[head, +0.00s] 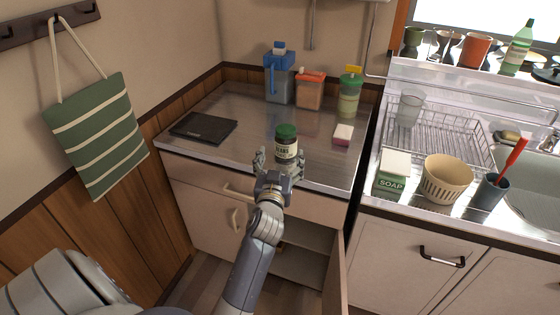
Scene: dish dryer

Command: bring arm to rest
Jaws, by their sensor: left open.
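My left gripper (277,166) is at the front edge of the steel counter (210,108), with its fingers pointing away from me. It is open. I cannot tell whether the fingers touch the jar. My left arm (247,262) reaches up to the counter from the lower left. My right gripper is not in view.
A cabinet door (335,272) stands open below the counter. A black scale (203,128) lies at left; containers (309,91) stand at the back. A dish rack (440,135), soap box (392,172), beige basket (447,178) and blue cup (488,192) are at right.

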